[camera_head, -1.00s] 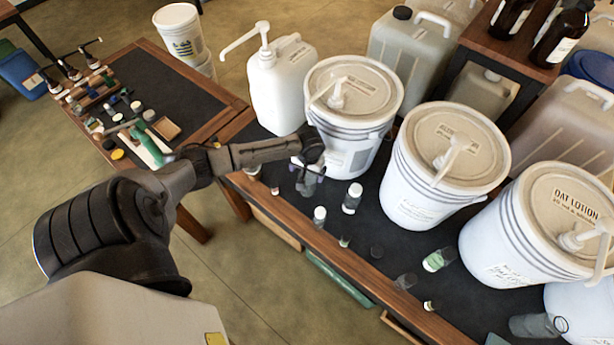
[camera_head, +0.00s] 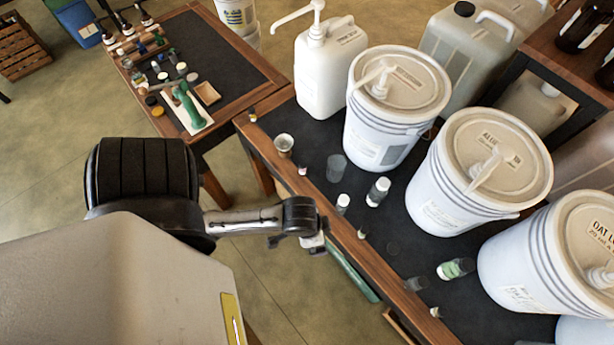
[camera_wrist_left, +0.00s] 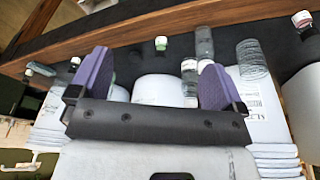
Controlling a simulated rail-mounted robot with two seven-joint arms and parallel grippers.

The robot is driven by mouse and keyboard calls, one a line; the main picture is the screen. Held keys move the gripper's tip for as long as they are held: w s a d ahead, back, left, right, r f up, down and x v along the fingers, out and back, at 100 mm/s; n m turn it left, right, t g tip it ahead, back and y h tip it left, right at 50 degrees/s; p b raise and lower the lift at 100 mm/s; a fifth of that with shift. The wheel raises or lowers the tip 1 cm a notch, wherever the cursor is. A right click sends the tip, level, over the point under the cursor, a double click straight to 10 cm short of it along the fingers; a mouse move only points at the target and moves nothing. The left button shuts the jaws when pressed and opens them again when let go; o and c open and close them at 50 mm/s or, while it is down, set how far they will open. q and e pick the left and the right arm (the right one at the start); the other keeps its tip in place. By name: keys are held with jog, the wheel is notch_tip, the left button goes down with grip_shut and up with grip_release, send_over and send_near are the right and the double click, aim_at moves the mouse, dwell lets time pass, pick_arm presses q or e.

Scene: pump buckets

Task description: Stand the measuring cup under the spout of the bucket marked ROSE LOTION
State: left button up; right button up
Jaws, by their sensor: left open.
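The bucket whose lid print seems to end in LOTION (camera_head: 400,78) is the leftmost of the white pump buckets; its first word is too small to read. Its spout (camera_head: 372,78) points left over the rim. A clear grey cup (camera_head: 336,167), seemingly the measuring cup, stands upright on the dark bench top at this bucket's front left, below the spout; exact alignment I cannot tell. My left gripper (camera_head: 318,243) is at the bench's front edge, apart from the cup. In the left wrist view its purple fingers (camera_wrist_left: 152,78) are spread with nothing gripped. My right gripper is out of view.
Small bottles (camera_head: 378,191) stand near the cup, and a metal-looking tin (camera_head: 284,143) is left of it. A white pump jug (camera_head: 328,65) stands behind. The ALOE bucket (camera_head: 480,165) and OAT LOTION bucket (camera_head: 550,260) stand to the right. A side table (camera_head: 235,65) holds small items.

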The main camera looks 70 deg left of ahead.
pick_arm(q)
jog(key=shift+m+t, duration=0.3)
jog(key=shift+t, duration=0.1)
jog(key=s+r, duration=0.1)
jog(key=s+d+r, duration=0.1)
jog(key=s+r, duration=0.1)
jog(key=shift+s+d+r, duration=0.1)
jog(key=shift+r, duration=0.15)
